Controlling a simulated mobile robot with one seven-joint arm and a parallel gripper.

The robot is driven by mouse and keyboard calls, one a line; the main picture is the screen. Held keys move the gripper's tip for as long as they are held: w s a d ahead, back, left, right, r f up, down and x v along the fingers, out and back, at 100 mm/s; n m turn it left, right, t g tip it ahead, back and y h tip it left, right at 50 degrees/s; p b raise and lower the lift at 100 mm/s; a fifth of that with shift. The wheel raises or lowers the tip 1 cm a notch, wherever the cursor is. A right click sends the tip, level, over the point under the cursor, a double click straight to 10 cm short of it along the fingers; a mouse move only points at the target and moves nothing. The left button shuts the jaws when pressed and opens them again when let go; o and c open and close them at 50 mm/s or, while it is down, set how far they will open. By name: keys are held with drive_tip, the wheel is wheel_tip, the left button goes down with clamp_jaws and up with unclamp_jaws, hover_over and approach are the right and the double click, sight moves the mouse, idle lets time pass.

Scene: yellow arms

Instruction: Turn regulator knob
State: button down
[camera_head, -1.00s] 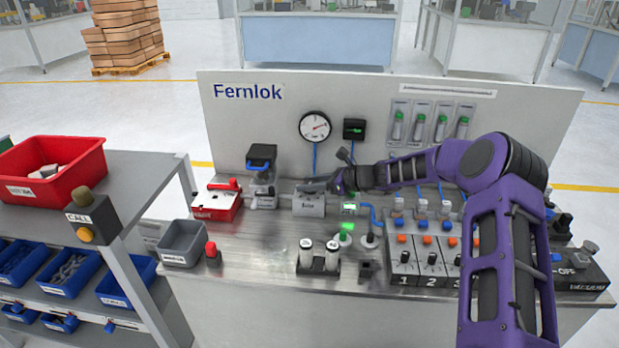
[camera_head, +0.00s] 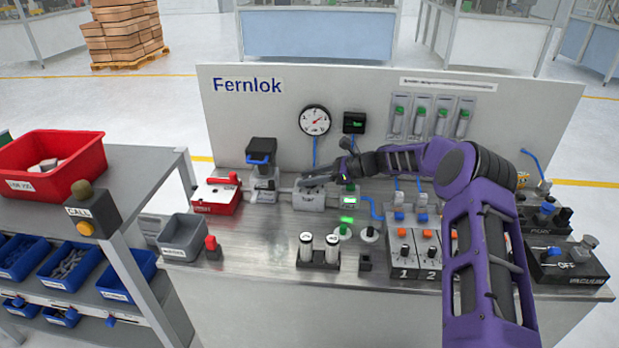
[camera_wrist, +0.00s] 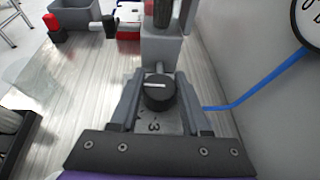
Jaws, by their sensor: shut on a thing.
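The regulator is a grey block (camera_head: 308,201) on the bench, below the round gauge (camera_head: 314,120). Its round black knob (camera_wrist: 158,93) has a white pointer line and shows in the wrist view, with printed scale marks near it. My gripper (camera_wrist: 160,82) has one grey finger on each side of the knob and is shut on it. In the head view my gripper (camera_head: 318,181) is over the regulator block and hides the knob. The gauge needle points to the upper right.
A red box (camera_head: 216,195) and a grey unit with a blue handle (camera_head: 262,172) stand left of the regulator. A blue hose (camera_wrist: 258,88) runs close by on the right in the wrist view. White cylinders (camera_head: 319,250) stand in front.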

drive_tip(key=shift+c, duration=1.9)
unclamp_jaws()
drive_tip(key=shift+d, duration=0.1)
drive_tip(key=v, duration=1.7)
drive_tip(key=shift+r, duration=0.1)
